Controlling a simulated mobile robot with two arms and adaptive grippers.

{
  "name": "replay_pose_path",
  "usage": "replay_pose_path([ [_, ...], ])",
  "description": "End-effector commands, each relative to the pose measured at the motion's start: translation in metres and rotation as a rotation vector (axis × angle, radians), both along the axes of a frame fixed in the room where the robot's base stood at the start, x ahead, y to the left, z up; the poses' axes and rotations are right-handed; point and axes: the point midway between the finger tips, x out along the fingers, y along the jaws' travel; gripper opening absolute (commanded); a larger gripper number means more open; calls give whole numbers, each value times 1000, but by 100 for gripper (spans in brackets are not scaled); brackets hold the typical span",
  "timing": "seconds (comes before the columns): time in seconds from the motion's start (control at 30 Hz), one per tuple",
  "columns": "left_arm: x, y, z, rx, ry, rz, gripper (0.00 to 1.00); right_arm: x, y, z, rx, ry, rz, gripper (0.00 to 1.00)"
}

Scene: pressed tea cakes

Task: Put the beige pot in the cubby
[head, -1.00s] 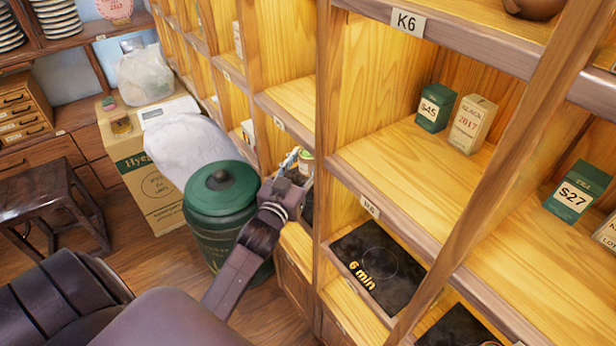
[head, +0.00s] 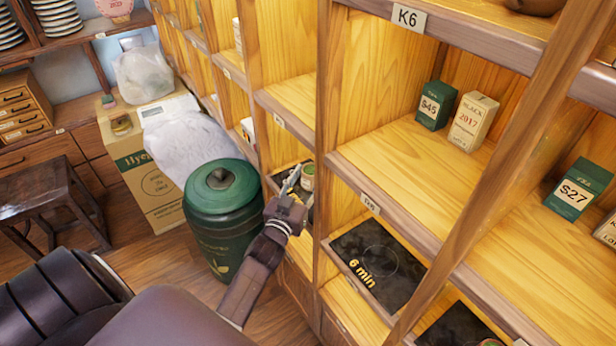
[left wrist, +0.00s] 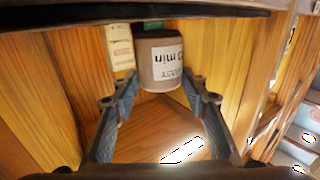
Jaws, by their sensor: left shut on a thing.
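The beige pot (left wrist: 162,60), brownish with a white label that reads upside down, is between the fingertips of my left gripper (left wrist: 160,73) in the left wrist view. The fingers are shut on its sides. In the head view my left gripper (head: 291,184) is at the mouth of a low wooden cubby (head: 282,150), left of the tall upright. A small round container shows beside the fingertips there; I cannot tell whether it is the held pot. Whether the pot touches the cubby floor is hidden. My right gripper is not in view.
A green lidded bin (head: 222,215) stands close to my left arm. Shelf uprights and edges flank the gripper. The cubby to the right has a dark "6 min" mat (head: 375,265). A green box (head: 435,105) and a cream box (head: 473,122) stand on the shelf above it.

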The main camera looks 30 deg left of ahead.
Motion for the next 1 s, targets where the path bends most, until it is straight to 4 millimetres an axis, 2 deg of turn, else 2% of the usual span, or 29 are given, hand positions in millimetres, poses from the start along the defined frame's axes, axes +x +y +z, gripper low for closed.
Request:
replay_pose_path([
  [0.33, 0, 0, -10, 1, -2, 0, 12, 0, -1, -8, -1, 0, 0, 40],
  [0.37, 0, 0, -10, 1, -1, 0, 44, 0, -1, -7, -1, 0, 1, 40],
  [0.4, 0, 0, -10, 1, 0, 0, 48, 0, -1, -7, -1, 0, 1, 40],
  [0.67, 0, 0, -9, 0, 0, 0, 48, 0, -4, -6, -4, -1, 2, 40],
  [0.87, -2, 0, 6, -1, 1, 0, 48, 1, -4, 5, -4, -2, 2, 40],
  [0.9, -11, -2, 0, -2, 4, 0, 48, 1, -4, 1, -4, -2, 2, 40],
  [1.0, -32, -6, -1, -1, 4, 1, 48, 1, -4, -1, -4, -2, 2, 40],
])
